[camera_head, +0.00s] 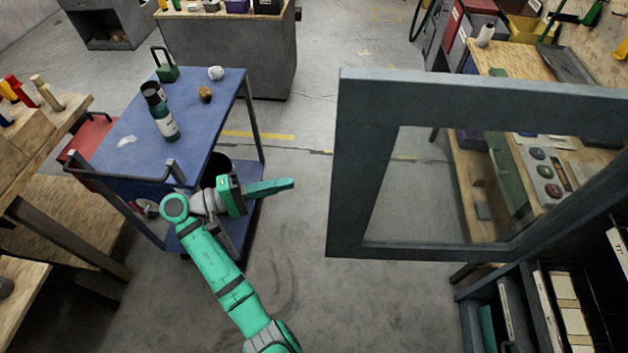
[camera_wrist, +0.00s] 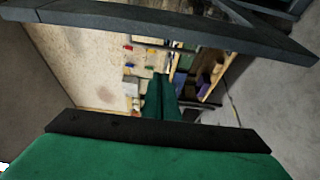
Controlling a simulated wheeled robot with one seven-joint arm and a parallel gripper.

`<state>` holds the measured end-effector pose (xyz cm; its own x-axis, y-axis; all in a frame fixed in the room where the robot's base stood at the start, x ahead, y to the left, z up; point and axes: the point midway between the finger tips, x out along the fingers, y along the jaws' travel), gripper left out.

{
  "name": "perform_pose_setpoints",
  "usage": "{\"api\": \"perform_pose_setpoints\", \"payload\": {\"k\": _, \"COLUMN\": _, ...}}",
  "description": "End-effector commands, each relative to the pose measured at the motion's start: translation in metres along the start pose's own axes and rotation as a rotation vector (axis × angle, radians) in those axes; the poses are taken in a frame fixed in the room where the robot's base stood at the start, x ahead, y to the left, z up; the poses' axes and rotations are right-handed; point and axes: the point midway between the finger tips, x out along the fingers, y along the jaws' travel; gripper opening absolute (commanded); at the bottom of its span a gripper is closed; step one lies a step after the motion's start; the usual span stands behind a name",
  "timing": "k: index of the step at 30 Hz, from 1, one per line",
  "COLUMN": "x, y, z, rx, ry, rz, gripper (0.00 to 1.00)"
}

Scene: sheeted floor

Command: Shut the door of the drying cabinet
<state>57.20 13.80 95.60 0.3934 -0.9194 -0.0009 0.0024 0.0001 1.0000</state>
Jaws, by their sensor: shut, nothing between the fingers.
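The drying cabinet's door (camera_head: 357,165) is a dark grey frame with a clear pane, standing wide open on the right of the head view. The cabinet (camera_head: 490,310) is at the lower right, with its inside showing. My gripper (camera_head: 292,183) is shut and empty, pointing right toward the door's free edge, with a gap between them in the picture. In the wrist view the shut green fingers (camera_wrist: 161,85) point ahead, and the door's grey frame (camera_wrist: 180,24) crosses the top of the view.
A blue-topped cart (camera_head: 200,125) stands left, close to my gripper, carrying a dark bottle (camera_head: 160,112) and small items. A wooden bench (camera_head: 35,125) is at the far left. Another workbench (camera_head: 505,62) stands behind the door. Bare floor (camera_head: 310,120) lies between cart and door.

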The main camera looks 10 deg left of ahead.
Motion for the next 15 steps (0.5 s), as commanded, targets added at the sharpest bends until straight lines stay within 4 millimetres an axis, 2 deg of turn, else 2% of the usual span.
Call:
{"api": "perform_pose_setpoints", "payload": {"k": 5, "x": 0.015, "y": 0.002, "z": 0.001, "rx": 0.002, "ry": -0.013, "rz": 0.002, "gripper": 0.00}}
{"api": "perform_pose_setpoints", "payload": {"k": 15, "x": 0.077, "y": 0.002, "z": 0.002, "rx": 0.002, "ry": -0.013, "rz": 0.001, "gripper": 0.00}}
